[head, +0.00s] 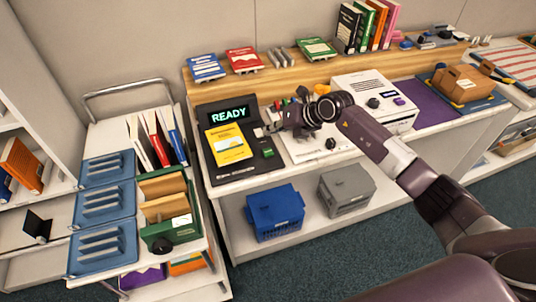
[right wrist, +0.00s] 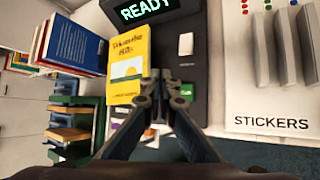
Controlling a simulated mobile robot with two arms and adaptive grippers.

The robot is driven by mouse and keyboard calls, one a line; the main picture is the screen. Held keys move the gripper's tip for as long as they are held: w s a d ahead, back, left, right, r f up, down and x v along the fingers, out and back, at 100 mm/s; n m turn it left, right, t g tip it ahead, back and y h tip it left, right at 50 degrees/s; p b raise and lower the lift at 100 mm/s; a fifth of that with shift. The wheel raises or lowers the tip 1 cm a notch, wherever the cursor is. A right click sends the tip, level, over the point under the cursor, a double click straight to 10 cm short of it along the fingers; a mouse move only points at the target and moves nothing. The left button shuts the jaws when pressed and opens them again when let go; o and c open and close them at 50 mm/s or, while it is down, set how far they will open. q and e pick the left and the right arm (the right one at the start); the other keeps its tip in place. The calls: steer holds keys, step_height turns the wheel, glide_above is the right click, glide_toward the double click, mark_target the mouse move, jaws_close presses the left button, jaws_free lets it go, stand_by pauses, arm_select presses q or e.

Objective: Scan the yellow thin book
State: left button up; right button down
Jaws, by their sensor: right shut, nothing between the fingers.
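The yellow thin book (head: 228,145) lies flat on the black scanner pad (head: 221,174), below a screen (head: 229,115) that reads READY in green. In the right wrist view the yellow book (right wrist: 127,62) shows its cover title, and the READY screen (right wrist: 143,10) stands at the top. My right gripper (head: 272,130) is just right of the book in the head view. In the right wrist view my right gripper (right wrist: 160,78) has its fingertips together, with nothing visible between them, beside the book's edge. I cannot tell whether it touches the book. My left gripper is not in view.
A cart (head: 100,130) with books, blue trays and a green box stands left. A white stickers board (right wrist: 270,122) lies right of the scanner. Blue and grey crates (head: 275,212) (head: 346,190) sit on the lower shelf. Books on stands line the back ledge (head: 270,75).

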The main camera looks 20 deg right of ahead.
mark_target(270, 152)
step_height(270, 152, down, 5)
steer(key=b, duration=0.3)
steer(key=shift+f, duration=0.2)
steer(key=shift+f+b, duration=0.4)
steer(key=shift+b, duration=0.05)
stand_by(0.7)
steer(key=shift+f, duration=0.4)
steer(key=shift+f+b, duration=0.55)
stand_by(0.5)
steer(key=shift+r, duration=0.1)
steer(key=shift+r+p, duration=0.85)
steer(key=shift+r, duration=0.1)
